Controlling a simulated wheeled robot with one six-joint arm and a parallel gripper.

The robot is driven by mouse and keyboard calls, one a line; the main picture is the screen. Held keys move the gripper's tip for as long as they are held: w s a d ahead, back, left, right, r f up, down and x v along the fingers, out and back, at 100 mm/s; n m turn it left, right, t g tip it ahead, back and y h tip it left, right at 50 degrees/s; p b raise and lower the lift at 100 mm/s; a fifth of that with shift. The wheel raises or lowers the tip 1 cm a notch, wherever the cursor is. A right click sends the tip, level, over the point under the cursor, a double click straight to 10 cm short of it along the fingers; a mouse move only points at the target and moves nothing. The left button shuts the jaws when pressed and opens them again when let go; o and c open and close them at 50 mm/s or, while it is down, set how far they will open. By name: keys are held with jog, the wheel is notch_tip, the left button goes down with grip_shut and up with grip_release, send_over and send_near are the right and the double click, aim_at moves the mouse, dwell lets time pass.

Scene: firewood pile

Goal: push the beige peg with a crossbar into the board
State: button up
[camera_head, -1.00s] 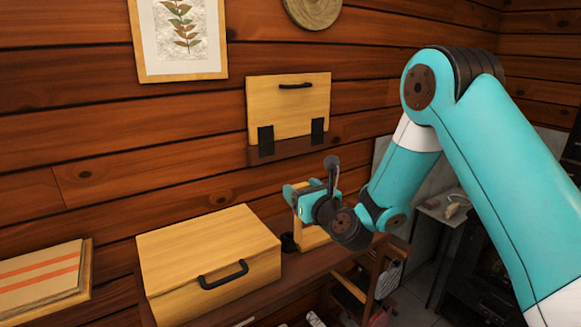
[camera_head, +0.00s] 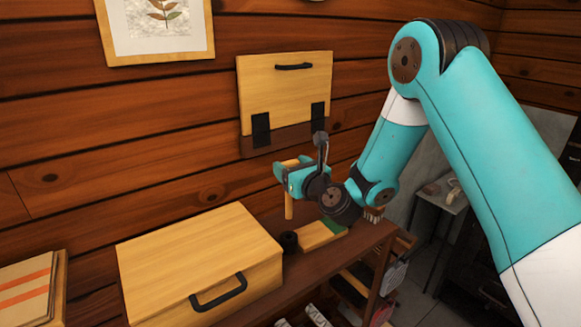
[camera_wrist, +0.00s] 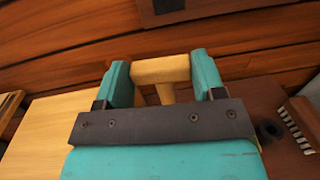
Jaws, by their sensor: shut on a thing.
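The beige peg with a crossbar (camera_head: 289,207) is held upright by my gripper (camera_head: 291,178), its shaft hanging down and its lower end above the shelf. In the wrist view my gripper (camera_wrist: 163,78) has its two teal fingers on the ends of the crossbar (camera_wrist: 160,68). The shaft (camera_wrist: 166,94) goes down behind the dark gripper plate, which hides its lower end. A low light-wood board (camera_head: 312,238) with a green end lies on the shelf, below and right of the peg. Any hole in it is not clear.
A black hollow cylinder (camera_head: 289,242) stands left of the board. A large wooden box (camera_head: 195,255) with a black handle fills the shelf's left. A brush (camera_wrist: 299,127) lies at the right in the wrist view. A wooden flap (camera_head: 285,95) hangs on the wall behind.

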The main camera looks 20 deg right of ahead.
jog(key=shift+r, duration=0.1)
jog(key=b, duration=0.5)
send_over(290, 203)
jog(key=f, duration=0.4)
jog(key=s+f, duration=0.1)
jog(key=f, duration=0.1)
jog(key=shift+d, duration=0.2)
jog(key=shift+f, duration=0.1)
dwell(1.6)
jog(key=shift+f+b, duration=2.45)
jog(key=shift+f, duration=0.15)
jog(key=o, duration=1)
